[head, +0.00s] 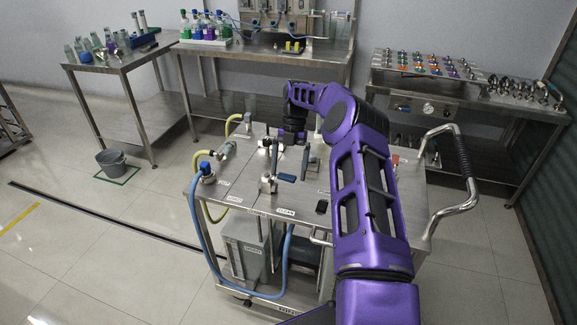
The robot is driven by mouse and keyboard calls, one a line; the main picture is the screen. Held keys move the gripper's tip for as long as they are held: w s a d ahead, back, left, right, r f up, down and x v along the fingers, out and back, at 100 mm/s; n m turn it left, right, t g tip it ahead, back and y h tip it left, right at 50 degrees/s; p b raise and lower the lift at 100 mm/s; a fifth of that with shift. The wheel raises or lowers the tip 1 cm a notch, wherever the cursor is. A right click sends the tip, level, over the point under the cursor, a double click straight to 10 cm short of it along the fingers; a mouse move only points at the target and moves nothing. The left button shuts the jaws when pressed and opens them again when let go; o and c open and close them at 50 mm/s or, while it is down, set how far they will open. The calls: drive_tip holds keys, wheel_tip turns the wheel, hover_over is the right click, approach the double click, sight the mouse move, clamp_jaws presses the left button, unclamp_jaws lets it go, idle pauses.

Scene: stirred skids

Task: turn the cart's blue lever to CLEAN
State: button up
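The steel cart (235,190) stands in the middle of the head view, its top carrying pipe fittings and labels. The lever with the blue handle (286,178) sits on a metal valve (268,184) near the cart's front edge, and its handle points right. A CLEAN label (286,212) is on the front edge, below and right of the valve. Another label to its left is too small to read surely. My gripper (290,138) hangs over the cart's rear half, behind the blue lever and apart from it. Its fingers are too small and dark to make out.
My purple arm covers the cart's right part. Blue (196,230) and yellow hoses loop down the cart's left side. A bent handle (465,180) sticks out right. Benches with bottles and fittings line the wall. A grey bucket (111,162) stands left; the floor at front left is clear.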

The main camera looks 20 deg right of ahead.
drive_tip(key=v, duration=0.7)
drive_tip(key=shift+r, duration=0.25)
drive_tip(key=shift+w, duration=0.1)
